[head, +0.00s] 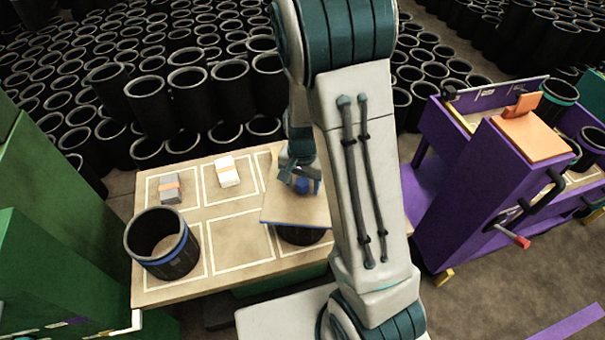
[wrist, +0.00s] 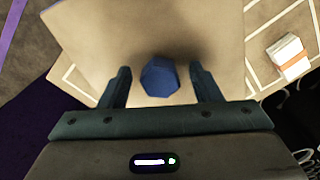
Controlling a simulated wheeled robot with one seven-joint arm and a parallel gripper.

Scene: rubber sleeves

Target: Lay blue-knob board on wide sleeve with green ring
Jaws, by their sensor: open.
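The blue-knob board (head: 292,211) is a thin tan square lying on top of a black sleeve (head: 300,236) on the table. The board hides that sleeve's rim, and I cannot tell its ring colour. The blue knob (head: 303,187) also shows in the wrist view (wrist: 159,77). My gripper (head: 300,178) is at the knob. In the wrist view its fingers (wrist: 160,88) are open, one on each side of the knob with gaps. A black sleeve with a green-teal ring (head: 558,97) stands on the purple cart at the right.
A wide sleeve with a blue ring (head: 162,243) stands on the table's left. A grey block (head: 171,189) and a white block (head: 228,171) lie in marked cells of the table (head: 235,237). The purple cart (head: 478,190) carries an orange board (head: 531,134). Many black sleeves stand behind.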

